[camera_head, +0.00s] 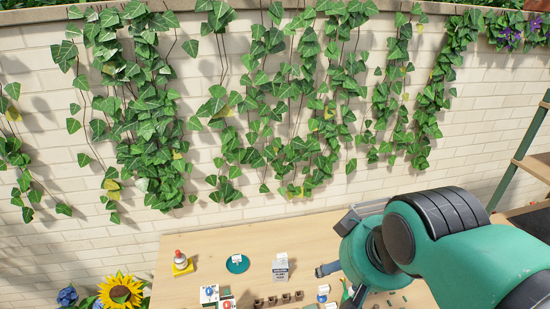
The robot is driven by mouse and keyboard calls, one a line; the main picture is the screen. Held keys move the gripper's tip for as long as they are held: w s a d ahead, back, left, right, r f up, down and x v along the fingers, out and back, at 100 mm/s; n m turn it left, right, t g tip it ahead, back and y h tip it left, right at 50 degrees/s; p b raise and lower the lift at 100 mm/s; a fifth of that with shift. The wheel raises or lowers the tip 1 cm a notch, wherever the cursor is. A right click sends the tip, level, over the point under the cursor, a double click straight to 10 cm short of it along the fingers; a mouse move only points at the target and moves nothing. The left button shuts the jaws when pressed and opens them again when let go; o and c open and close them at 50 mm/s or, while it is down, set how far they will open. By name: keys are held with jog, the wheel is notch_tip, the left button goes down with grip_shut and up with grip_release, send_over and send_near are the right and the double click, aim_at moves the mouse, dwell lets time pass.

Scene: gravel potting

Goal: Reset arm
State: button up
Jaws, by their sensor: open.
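My arm comes in from the right over the table and ends in my gripper (337,246). Two dark finger parts show, one higher and one lower, spread apart at the left of my wrist. The gripper looks open, with nothing seen between the fingers. My wrist hides part of it. It is above the right part of the wooden table (205,255).
On the table are a yellow-based bottle (181,262), a teal round dish (237,264), a grey-white labelled box (281,267), small brown pots (286,298) and cards (210,294). An ivy-covered wall (240,210) stands behind; a shelf (535,165) is right.

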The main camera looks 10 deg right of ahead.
notch_tip(320, 180, down, 8)
jog(key=b, duration=0.7)
jog(key=shift+r, duration=0.25)
dwell(0.7)
